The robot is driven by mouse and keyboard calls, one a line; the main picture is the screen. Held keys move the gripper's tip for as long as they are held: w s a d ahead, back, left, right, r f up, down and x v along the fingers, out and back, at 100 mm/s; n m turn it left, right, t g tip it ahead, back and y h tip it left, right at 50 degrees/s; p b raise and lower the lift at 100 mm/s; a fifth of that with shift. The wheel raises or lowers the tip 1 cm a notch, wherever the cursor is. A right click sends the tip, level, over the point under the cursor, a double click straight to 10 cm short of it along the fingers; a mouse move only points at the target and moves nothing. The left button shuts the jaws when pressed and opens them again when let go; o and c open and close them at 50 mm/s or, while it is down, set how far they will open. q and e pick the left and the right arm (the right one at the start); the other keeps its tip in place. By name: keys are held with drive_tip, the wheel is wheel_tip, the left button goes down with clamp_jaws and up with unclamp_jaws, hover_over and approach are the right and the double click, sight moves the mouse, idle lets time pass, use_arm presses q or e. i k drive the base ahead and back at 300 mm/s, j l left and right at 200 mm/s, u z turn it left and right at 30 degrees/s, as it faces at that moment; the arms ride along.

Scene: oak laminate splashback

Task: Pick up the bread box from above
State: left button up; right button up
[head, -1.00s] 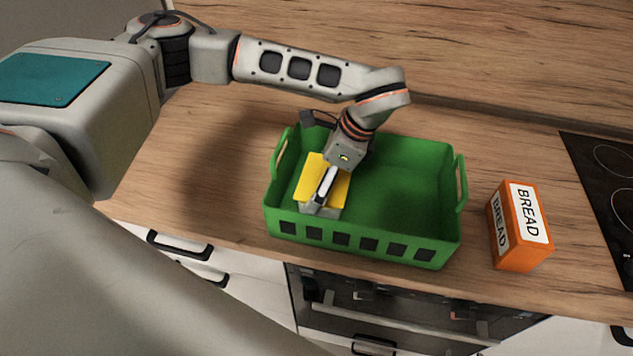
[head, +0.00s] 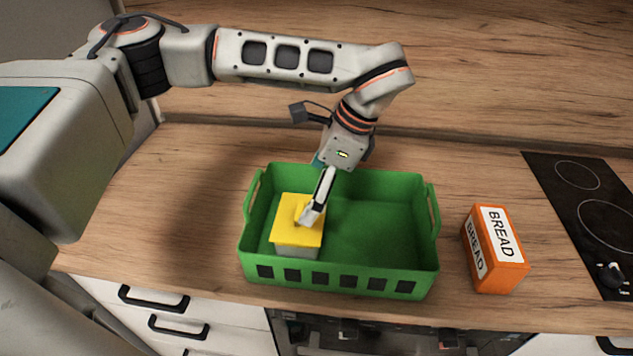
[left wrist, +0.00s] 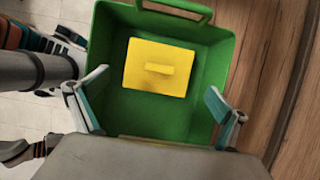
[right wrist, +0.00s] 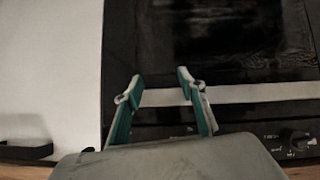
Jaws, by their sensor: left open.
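The bread box (head: 496,252) is an orange carton with white BREAD labels. It stands upright on the counter, right of the green basket (head: 338,282), and neither wrist view shows it. My left gripper (head: 309,214) is over the left part of the basket, well left of the bread box. In the left wrist view my left gripper (left wrist: 155,86) is open and empty, above a yellow-lidded container (left wrist: 157,67). My right gripper is not in the head view; in the right wrist view (right wrist: 160,78) its fingers are apart with nothing between them.
The yellow-lidded container (head: 287,232) sits in the basket's left part; the basket's right part is empty. A black hob (head: 565,215) lies right of the bread box. An oven front (right wrist: 215,50) faces my right gripper. The counter behind the bread box is clear.

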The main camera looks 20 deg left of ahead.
sight(497, 260)
drive_tip(key=k, duration=1)
